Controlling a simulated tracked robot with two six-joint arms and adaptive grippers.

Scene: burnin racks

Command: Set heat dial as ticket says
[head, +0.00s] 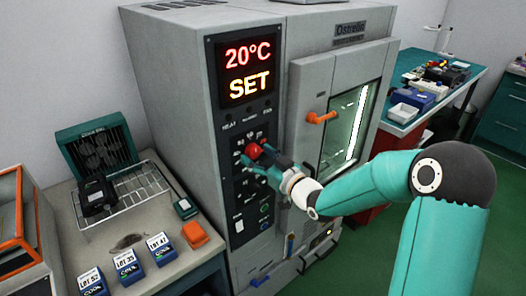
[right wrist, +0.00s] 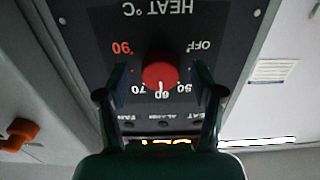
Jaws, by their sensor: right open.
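The red heat dial (head: 254,151) is on the dark control panel of the grey oven (head: 180,120). In the right wrist view, upside down, the dial (right wrist: 160,74) has its white mark towards 60. OFF, 50, 70 and a red 90 stand around it. My right gripper (right wrist: 160,82) is open, one finger on each side of the dial, with gaps showing. In the head view my right gripper (head: 262,162) is at the panel, partly covering it. The oven display (head: 249,70) reads 20°C SET. I cannot identify a ticket. My left gripper is out of view.
An orange door handle (head: 321,118) sticks out right of the panel. On the left bench are a wire rack (head: 140,192), a green fan unit (head: 97,150) and several lot-labelled blue boxes (head: 127,265). A teal bench (head: 455,90) stands behind right.

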